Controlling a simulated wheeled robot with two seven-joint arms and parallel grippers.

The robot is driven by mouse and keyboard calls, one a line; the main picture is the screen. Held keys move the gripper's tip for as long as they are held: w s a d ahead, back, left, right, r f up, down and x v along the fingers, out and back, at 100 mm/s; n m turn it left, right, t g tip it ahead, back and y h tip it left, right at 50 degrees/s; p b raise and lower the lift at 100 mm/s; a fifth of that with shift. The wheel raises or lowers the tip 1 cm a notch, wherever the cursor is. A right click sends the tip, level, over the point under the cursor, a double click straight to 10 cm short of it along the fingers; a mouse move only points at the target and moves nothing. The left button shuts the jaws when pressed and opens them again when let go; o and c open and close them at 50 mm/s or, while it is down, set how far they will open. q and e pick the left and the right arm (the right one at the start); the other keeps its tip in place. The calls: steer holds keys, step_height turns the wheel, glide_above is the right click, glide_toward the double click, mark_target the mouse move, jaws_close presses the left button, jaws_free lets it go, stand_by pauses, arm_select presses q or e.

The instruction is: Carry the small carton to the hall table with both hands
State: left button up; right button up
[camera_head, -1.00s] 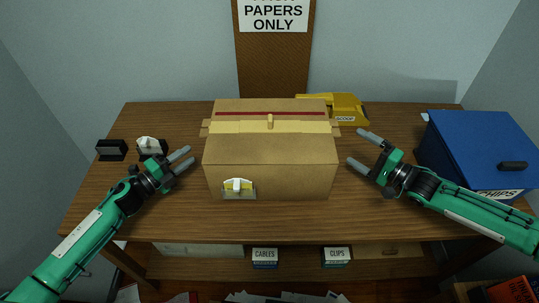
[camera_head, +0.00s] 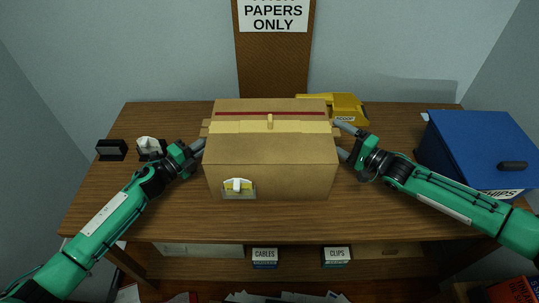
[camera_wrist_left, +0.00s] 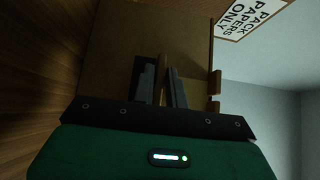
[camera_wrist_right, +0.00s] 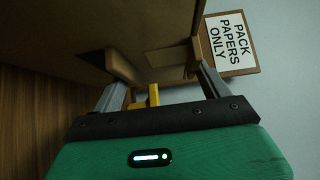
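The small carton (camera_head: 270,168) is a brown box with a red stripe, tan tape and a white-yellow latch on its front. It stands upright on the wooden table. My left gripper (camera_head: 202,146) is at its left side; in the left wrist view its fingers (camera_wrist_left: 162,72) are close together with a thin brown strip, apparently a side grip of the carton, between them. My right gripper (camera_head: 339,140) is at the right side with its fingers apart; the right wrist view shows a brown side block (camera_wrist_right: 125,68) near one finger. Finger contact there is unclear.
A blue box (camera_head: 470,150) stands at the table's right end. A yellow scoop (camera_head: 345,107) lies behind the carton. Two small items, one black (camera_head: 111,150), are at the left. The front strip of the table (camera_head: 280,222) is clear.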

arm_select(q)
jaws_close()
arm_select(e)
steer(key=c, duration=1.1)
steer(key=shift+c, duration=0.2)
arm_select(q)
steer(key=shift+r, duration=0.1)
arm_select(e)
steer(key=shift+r, duration=0.2)
